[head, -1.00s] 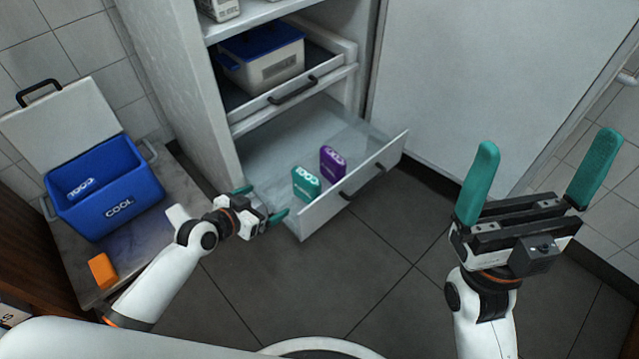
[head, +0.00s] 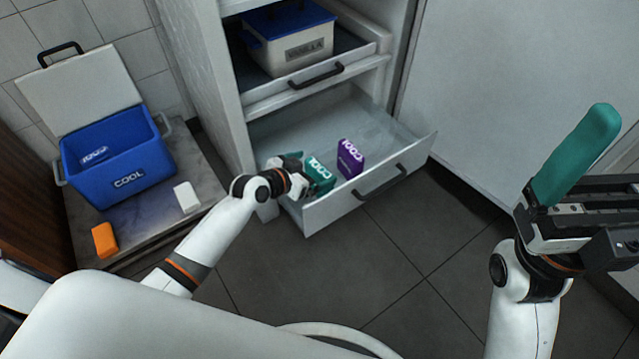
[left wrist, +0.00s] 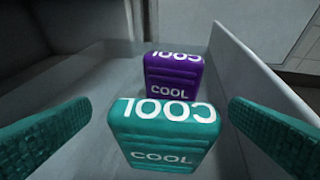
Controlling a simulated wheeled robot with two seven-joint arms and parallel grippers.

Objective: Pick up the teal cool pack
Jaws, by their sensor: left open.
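The teal cool pack (head: 319,172), with white COOL lettering, stands upright in the open lower drawer (head: 330,214). My left gripper (head: 304,176) is open at the pack. In the left wrist view the teal pack (left wrist: 163,133) sits between the two teal fingers, with a gap on each side. The purple cool pack (head: 350,158) stands just beyond it; it also shows behind the teal pack in the left wrist view (left wrist: 172,76). My right gripper (head: 622,165) is at the right edge of the head view, empty, with one finger visible and the other out of frame.
A blue cooler (head: 120,175) with its white lid raised stands on a slab at left. An orange block (head: 104,240) and a white block (head: 187,197) lie beside it. The tiled floor in front is clear.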

